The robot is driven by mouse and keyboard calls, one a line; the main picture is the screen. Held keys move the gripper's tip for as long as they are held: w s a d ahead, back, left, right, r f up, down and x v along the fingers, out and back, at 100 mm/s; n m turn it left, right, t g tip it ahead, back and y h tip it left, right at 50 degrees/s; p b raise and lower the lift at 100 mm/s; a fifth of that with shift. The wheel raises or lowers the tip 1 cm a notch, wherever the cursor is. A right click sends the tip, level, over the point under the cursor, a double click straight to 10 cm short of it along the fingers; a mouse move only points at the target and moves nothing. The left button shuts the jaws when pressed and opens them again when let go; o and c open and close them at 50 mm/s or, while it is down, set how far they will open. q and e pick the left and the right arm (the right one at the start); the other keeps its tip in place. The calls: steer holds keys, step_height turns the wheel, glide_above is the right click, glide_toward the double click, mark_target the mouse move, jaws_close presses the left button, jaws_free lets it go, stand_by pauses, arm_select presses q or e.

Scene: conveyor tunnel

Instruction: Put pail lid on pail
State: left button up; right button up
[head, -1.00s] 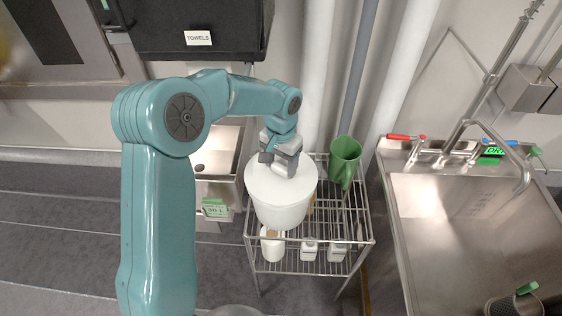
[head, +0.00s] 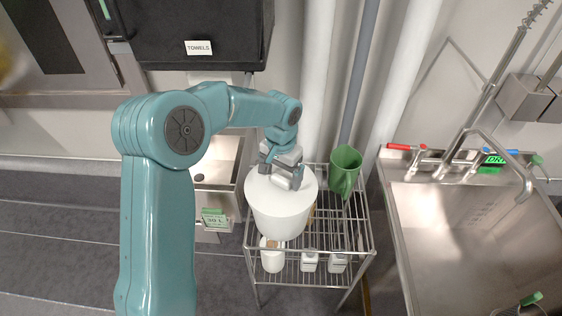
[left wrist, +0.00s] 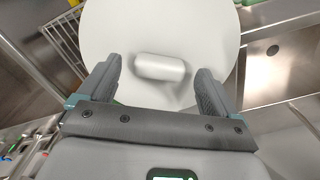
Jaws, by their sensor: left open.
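The white pail (head: 281,222) stands upright on the top shelf of a wire rack. Its white round lid (head: 262,196) lies over its mouth and looks level; the seam between them is too fine to judge. My left gripper (head: 281,178) is open just above the lid. In the left wrist view the lid (left wrist: 150,25) fills the upper middle. Its pale rounded handle (left wrist: 160,67) lies between my spread fingers, with a gap on both sides. My right gripper is not in view.
A green jug (head: 345,168) stands on the rack (head: 333,235) right of the pail. Small white containers (head: 310,262) sit on the lower shelf. A steel sink (head: 440,225) is at the right. A wall basin (head: 216,170) is to the left.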

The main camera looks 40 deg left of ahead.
mark_target(281, 178)
arm_select(q)
step_height(281, 178, up, 16)
stand_by(0.3)
stand_by(0.9)
